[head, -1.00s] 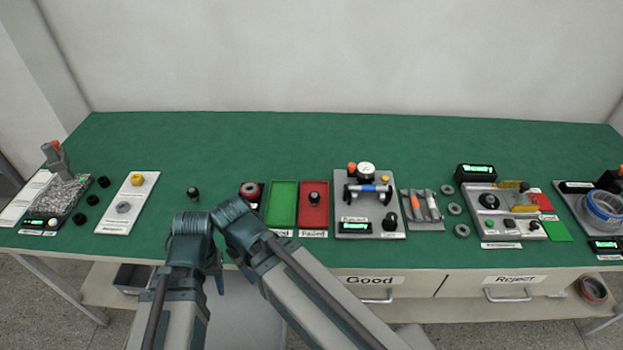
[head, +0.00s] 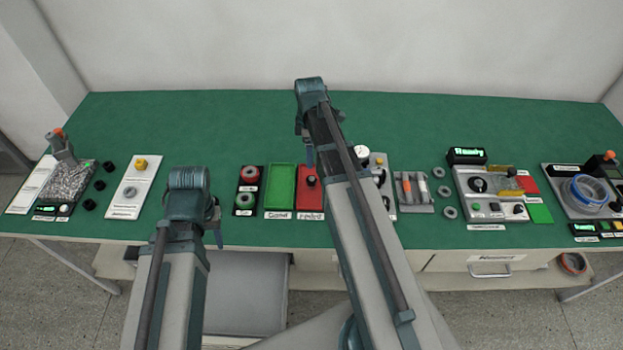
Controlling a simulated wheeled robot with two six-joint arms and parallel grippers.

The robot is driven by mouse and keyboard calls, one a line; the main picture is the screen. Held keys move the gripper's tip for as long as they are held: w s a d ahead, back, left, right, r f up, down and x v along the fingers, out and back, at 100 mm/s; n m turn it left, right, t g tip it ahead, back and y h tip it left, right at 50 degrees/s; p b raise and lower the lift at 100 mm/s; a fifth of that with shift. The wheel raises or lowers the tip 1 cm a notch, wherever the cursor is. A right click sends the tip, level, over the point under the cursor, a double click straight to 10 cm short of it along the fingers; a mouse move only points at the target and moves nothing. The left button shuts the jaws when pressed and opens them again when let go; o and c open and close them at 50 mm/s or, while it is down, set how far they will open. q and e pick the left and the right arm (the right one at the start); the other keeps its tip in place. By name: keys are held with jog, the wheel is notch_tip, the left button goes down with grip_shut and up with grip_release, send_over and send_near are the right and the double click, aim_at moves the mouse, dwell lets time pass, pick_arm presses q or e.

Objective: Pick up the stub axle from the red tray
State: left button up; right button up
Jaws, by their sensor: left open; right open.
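The red tray (head: 309,202) lies in the middle of the bench, partly covered by my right arm. A small dark upright part, which looks like the stub axle (head: 311,181), stands in it. My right gripper (head: 304,132) is open, beyond the tray in the picture and mostly hidden behind its own wrist; its height above the bench is hard to judge. My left gripper (head: 217,234) is open near the front edge, left of the tray, and mostly hidden by its wrist. I see nothing held in either gripper.
A green tray (head: 281,183) adjoins the red tray on the left, beside a black holder with red and green round parts (head: 249,174). My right arm partly hides the gauge fixture (head: 378,160). The bench behind the trays (head: 230,125) is clear.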

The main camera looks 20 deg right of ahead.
aim_at(311, 178)
jog(key=shift+f+b, duration=4.4)
jog(key=f+b, duration=0.5)
jog(key=shift+s+d+f, duration=0.15)
jog(key=shift+s+d, duration=0.05)
grip_shut()
